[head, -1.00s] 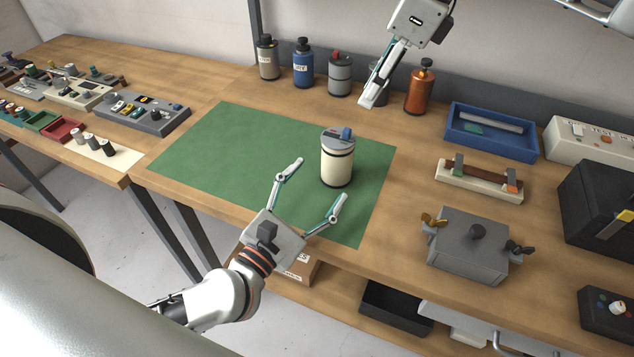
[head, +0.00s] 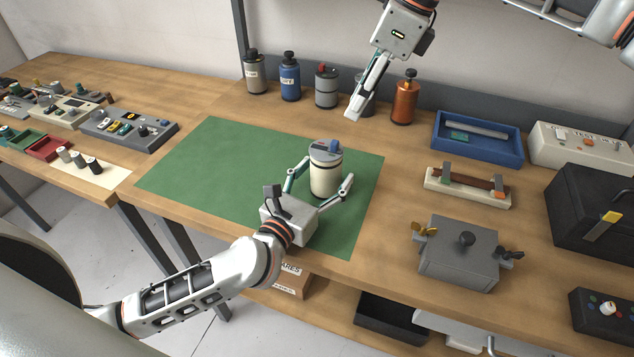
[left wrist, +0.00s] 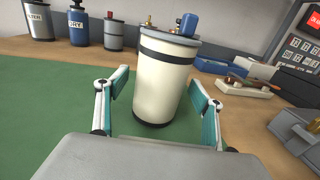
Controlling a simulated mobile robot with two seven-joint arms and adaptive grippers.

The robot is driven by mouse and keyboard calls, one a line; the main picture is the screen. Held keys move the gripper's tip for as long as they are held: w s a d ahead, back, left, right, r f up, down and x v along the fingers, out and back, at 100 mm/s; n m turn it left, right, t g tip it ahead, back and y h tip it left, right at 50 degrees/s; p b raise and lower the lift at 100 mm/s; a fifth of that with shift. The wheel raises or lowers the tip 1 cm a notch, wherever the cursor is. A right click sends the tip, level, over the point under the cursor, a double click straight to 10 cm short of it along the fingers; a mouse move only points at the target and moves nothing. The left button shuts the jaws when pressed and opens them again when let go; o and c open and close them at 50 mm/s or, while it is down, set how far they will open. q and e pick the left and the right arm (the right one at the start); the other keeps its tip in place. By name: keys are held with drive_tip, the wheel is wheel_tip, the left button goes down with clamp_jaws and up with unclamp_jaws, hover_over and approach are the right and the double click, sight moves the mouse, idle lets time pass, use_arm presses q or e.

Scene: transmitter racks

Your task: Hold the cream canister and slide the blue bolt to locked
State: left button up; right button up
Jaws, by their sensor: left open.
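The cream canister (head: 326,180) stands upright on the green mat (head: 215,160), with a dark band below its grey lid. The blue bolt (head: 335,146) sits on the lid, towards the right side; it also shows in the left wrist view (left wrist: 188,24). My left gripper (head: 326,171) is open, with one finger on each side of the canister. In the left wrist view the canister (left wrist: 160,88) stands between the fingers, with a gap visible on both sides. My right gripper (head: 355,110) points down above the back of the bench, its fingers together and empty.
Several bottles, including a blue one (head: 290,80) and an orange one (head: 404,100), line the back. A blue tray (head: 478,158), a cream block (head: 467,192) and a grey box (head: 458,262) stand to the right. The mat left of the canister is clear.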

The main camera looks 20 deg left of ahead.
use_arm(q)
drive_tip(key=shift+w, duration=0.25)
drive_tip(key=c, duration=1.5)
